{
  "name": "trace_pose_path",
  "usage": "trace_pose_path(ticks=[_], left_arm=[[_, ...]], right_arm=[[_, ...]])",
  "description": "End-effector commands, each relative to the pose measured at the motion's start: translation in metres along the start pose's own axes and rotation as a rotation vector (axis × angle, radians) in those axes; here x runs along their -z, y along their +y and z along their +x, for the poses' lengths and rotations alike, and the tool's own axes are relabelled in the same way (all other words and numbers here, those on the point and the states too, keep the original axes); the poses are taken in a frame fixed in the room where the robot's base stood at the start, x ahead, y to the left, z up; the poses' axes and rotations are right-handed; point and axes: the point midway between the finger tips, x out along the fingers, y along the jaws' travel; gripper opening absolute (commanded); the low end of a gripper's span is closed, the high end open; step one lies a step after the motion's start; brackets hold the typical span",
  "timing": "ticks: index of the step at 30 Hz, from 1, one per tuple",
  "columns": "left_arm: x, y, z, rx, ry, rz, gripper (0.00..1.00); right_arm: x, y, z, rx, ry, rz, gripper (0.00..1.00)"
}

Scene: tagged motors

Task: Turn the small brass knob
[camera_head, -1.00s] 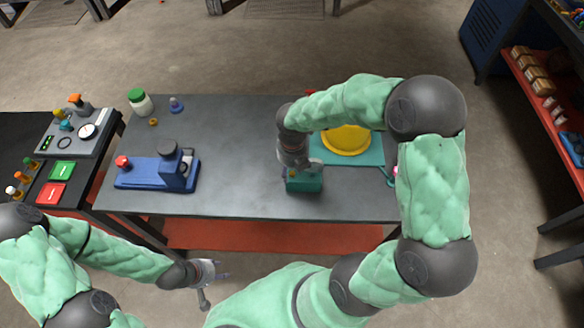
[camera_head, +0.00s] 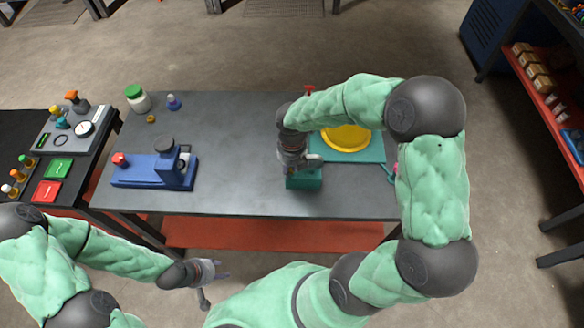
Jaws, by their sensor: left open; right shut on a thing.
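My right gripper (camera_head: 298,168) is down at the top of a small teal block (camera_head: 304,181) near the front edge of the grey table. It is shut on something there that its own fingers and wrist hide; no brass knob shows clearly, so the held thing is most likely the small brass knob. My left gripper (camera_head: 215,276) is open and empty, low in front of the table and apart from everything on it.
A teal plate with a yellow disc (camera_head: 346,138) lies right of my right gripper. A blue fixture (camera_head: 155,170) with a red knob stands on the left. A green-capped jar (camera_head: 137,98), a blue bottle (camera_head: 173,102) and a small brass-coloured ring (camera_head: 151,119) are behind it. The table's middle is clear.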

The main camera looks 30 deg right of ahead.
Motion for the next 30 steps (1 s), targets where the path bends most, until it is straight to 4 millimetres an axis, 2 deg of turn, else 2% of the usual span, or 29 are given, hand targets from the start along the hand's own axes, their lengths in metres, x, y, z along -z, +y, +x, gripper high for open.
trace_pose_path(ticks=[6, 15, 26, 27, 28, 30], left_arm=[[0.0, -0.001, 0.004, 0.0, 0.0, 0.0, 0.44], [0.0, -0.003, 0.009, 0.0, 0.0, 0.0, 0.44], [0.001, -0.006, 0.017, 0.0, 0.0, 0.0, 0.44], [0.001, -0.006, 0.018, 0.0, 0.0, 0.0, 0.44], [0.001, -0.007, 0.019, 0.0, 0.0, 0.0, 0.44], [0.001, -0.007, 0.02, 0.0, 0.0, 0.0, 0.44]], right_arm=[[-0.003, 0.004, 0.0, -0.01, -0.007, 0.221, 0.08], [-0.001, 0.005, 0.001, -0.01, -0.003, 0.57, 0.13], [-0.001, 0.007, 0.002, -0.01, 0.0, 0.989, 0.14], [-0.001, 0.007, 0.002, -0.01, 0.0, 1.036, 0.11], [-0.001, 0.007, 0.002, -0.01, 0.0, 1.071, 0.01], [-0.001, 0.007, 0.002, -0.008, 0.001, 1.148, 0.0]])
